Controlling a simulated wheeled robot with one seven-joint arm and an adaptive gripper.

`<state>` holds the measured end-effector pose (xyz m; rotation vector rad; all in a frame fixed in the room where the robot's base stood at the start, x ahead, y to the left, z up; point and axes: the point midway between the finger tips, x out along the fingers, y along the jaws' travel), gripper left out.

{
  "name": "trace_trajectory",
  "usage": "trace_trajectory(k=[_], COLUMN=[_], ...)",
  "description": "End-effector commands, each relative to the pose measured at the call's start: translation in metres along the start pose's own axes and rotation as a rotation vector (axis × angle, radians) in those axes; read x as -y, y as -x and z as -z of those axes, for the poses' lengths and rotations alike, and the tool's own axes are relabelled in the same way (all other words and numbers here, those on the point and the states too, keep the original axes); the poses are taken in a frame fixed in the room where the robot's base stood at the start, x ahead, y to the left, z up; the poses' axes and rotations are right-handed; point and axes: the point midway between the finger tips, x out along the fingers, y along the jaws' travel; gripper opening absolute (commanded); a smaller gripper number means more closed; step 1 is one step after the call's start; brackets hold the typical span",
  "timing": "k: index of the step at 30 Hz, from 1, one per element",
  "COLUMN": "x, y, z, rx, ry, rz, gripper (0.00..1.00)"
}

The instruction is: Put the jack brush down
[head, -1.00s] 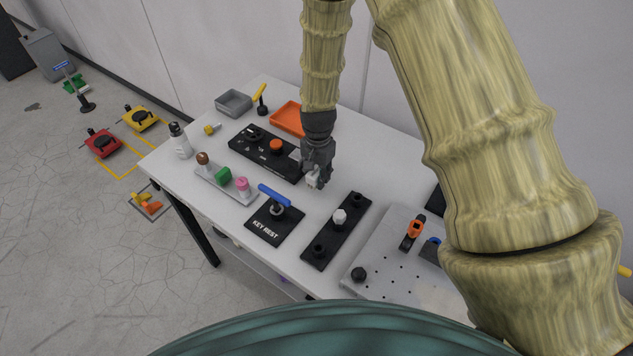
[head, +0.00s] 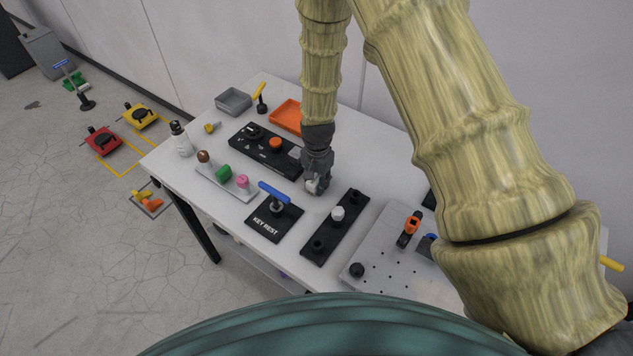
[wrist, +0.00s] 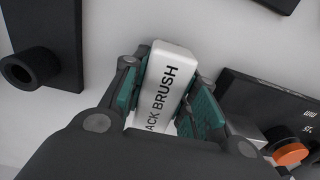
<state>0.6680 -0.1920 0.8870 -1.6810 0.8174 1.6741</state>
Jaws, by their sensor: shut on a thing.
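The jack brush (wrist: 165,85) is a white block with black lettering that reads "ACK BRUSH" in the wrist view. My gripper (wrist: 165,100) is shut on it, with a green-padded finger on each side. In the head view my gripper (head: 314,188) points down over the white table (head: 375,165), between the black panel with the orange knob and the black strip with sockets. A pale bit of the brush (head: 311,186) shows between the fingers. I cannot tell whether its underside touches the table.
Close by are the black panel (head: 262,146), the black socket strip (head: 325,243) with a white piece (head: 338,213), and the key rest (head: 262,222) with a blue-handled key. An orange tray (head: 287,114) lies behind. Bare table shows right of my gripper.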

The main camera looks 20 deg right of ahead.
Motion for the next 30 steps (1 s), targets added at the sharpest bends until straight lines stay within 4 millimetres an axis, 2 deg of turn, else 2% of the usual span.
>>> trace_trajectory(k=[2, 3, 6, 25, 30], x=[-0.001, -0.001, -0.002, -0.002, -0.001], y=[-0.005, -0.005, -0.005, -0.005, 0.006], z=[-0.002, -0.002, -0.003, -0.002, -0.002], rx=[0.003, 0.003, 0.004, 0.004, 0.003], ry=[0.001, 0.001, 0.001, 0.000, 0.000], rz=[-0.003, -0.003, -0.004, -0.004, -0.002], gripper=[0.00, 0.30, 0.49, 0.50, 0.50])
